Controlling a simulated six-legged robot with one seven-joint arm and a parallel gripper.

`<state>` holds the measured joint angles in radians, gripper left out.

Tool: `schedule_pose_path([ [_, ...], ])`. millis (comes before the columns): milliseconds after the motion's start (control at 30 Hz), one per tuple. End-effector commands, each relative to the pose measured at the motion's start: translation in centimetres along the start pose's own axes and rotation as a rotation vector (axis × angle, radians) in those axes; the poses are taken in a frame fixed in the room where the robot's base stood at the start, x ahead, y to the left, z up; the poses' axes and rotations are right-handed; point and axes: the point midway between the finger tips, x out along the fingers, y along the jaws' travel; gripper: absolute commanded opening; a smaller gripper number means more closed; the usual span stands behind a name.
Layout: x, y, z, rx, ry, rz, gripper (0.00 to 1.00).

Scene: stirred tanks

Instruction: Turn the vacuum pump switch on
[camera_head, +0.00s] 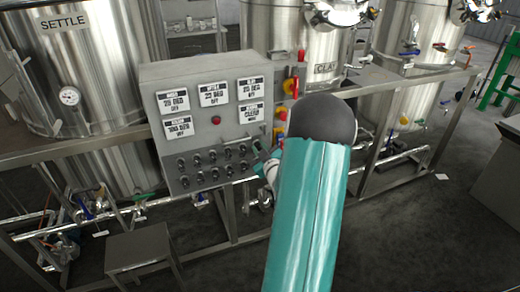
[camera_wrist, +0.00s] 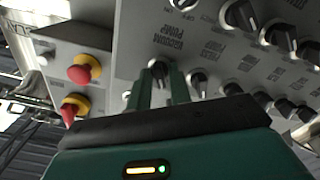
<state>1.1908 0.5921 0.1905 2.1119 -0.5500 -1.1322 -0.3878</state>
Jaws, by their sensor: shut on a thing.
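The vacuum pump switch (camera_wrist: 157,67) is a small dark knob on the grey control panel (camera_head: 205,140). In the wrist view the words "VACUUM PUMP" stand just above it. My gripper (camera_wrist: 159,76) has its two green fingers on either side of this knob and is shut on it. Which way the knob points is hard to tell between the fingers. In the head view my gripper (camera_head: 262,160) touches the right end of the panel's lower switch rows, partly behind my teal arm, and the switch itself is hidden there.
Several other black knobs (camera_wrist: 240,15) sit close to the right of my gripper. Red and yellow emergency buttons (camera_wrist: 84,69) are at the left on the adjoining panel face. Steel tanks (camera_head: 75,70) and a metal rail surround the panel. A small step (camera_head: 138,247) stands on the floor.

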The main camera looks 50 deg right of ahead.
Motion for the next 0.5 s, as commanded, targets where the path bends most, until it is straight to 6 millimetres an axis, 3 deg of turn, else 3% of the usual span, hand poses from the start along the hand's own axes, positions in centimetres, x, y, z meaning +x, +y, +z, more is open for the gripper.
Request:
schedule_pose_path([
  [500,-0.04,0.04,0.00,0.195,0.000,0.000,0.00],
])
